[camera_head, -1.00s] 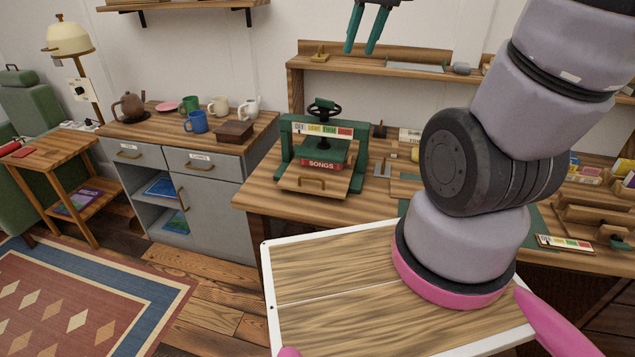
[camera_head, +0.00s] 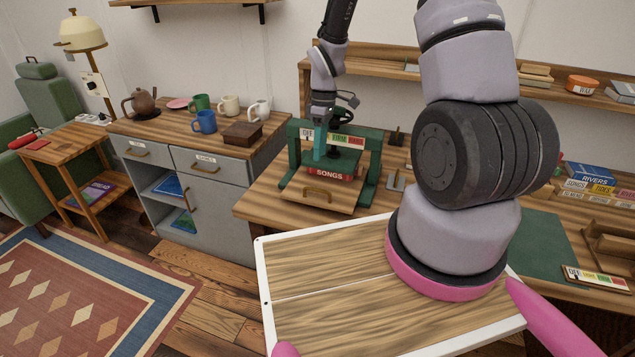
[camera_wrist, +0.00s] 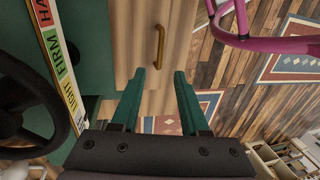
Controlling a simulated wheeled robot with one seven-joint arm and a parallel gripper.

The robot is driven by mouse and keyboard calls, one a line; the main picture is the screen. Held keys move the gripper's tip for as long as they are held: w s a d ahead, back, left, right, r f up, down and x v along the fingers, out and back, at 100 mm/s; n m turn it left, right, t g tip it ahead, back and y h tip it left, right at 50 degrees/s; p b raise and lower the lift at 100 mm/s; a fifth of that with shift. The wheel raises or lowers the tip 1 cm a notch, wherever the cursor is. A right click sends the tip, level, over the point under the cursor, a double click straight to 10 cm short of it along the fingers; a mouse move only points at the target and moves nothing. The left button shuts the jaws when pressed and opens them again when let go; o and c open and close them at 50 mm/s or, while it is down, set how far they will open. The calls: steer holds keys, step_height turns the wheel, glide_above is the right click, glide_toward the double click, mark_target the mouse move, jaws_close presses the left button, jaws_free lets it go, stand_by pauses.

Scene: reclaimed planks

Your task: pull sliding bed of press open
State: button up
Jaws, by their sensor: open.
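The green press (camera_head: 370,175) stands on the wooden workbench. Its wooden sliding bed (camera_head: 345,204) faces the front and carries a brass handle (camera_head: 322,194). A red book marked SONGS (camera_head: 330,174) lies in the press above the bed front. My gripper (camera_head: 319,158) is open and empty, pointing down in front of the press's label bar, above the handle in the picture. In the wrist view the green fingertips (camera_wrist: 160,73) are apart, and the handle (camera_wrist: 158,45) shows beyond them, between their lines. No contact with the handle shows.
The press's dark handwheel (camera_wrist: 25,105) and label bar (camera_wrist: 58,65) are close to my gripper on the left of the wrist view. A grey cabinet (camera_head: 225,190) with mugs stands left of the bench. Books (camera_head: 590,175) and a green mat (camera_head: 540,240) lie right.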

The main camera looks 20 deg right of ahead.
glide_above(318, 198)
step_height(318, 198, down, 10)
steer(key=shift+a+f, duration=0.1)
stand_by(0.3)
jaws_close()
stand_by(1.3)
